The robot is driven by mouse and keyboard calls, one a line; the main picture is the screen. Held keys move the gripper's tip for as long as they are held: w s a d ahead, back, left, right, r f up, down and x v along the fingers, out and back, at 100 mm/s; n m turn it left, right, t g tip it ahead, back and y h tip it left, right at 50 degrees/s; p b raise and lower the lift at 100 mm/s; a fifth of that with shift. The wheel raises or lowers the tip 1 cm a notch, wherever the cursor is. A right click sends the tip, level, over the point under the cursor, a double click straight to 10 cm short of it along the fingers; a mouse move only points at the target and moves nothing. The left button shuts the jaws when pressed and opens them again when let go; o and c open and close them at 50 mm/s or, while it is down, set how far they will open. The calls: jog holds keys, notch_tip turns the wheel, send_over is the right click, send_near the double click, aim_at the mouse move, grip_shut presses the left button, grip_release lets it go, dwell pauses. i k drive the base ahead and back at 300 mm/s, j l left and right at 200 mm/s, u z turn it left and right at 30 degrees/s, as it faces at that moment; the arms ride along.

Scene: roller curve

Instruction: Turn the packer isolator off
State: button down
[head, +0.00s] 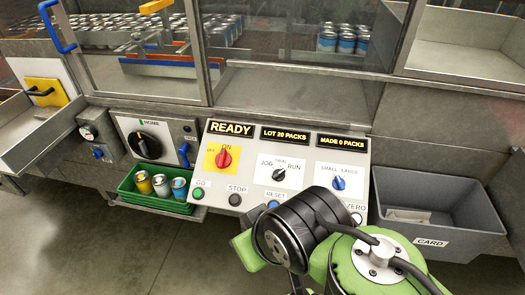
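The packer isolator is a red rotary knob (224,159) on a yellow plate at the left of the white control panel (255,190). "ON" is printed above the knob and "OFF" to its upper left. The knob's grip looks roughly upright, towards "ON". The display above it (231,128) reads "READY". My green and black arm fills the lower right and covers the panel's lower right part. I cannot make out my gripper's fingers; nothing of mine touches the knob.
The panel also has a black JOG/RUN selector (279,175), a blue size knob (338,183), a green GO button (198,193) and a STOP button (235,199). A green bin of cans (155,204) stands left, a grey CARD bin (440,215) right. Glass guards (300,95) rise behind.

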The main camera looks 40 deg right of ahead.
aim_at(223, 160)
jog(key=z, duration=0.4)
jog(key=i+j, duration=0.95)
jog(key=j, duration=0.2)
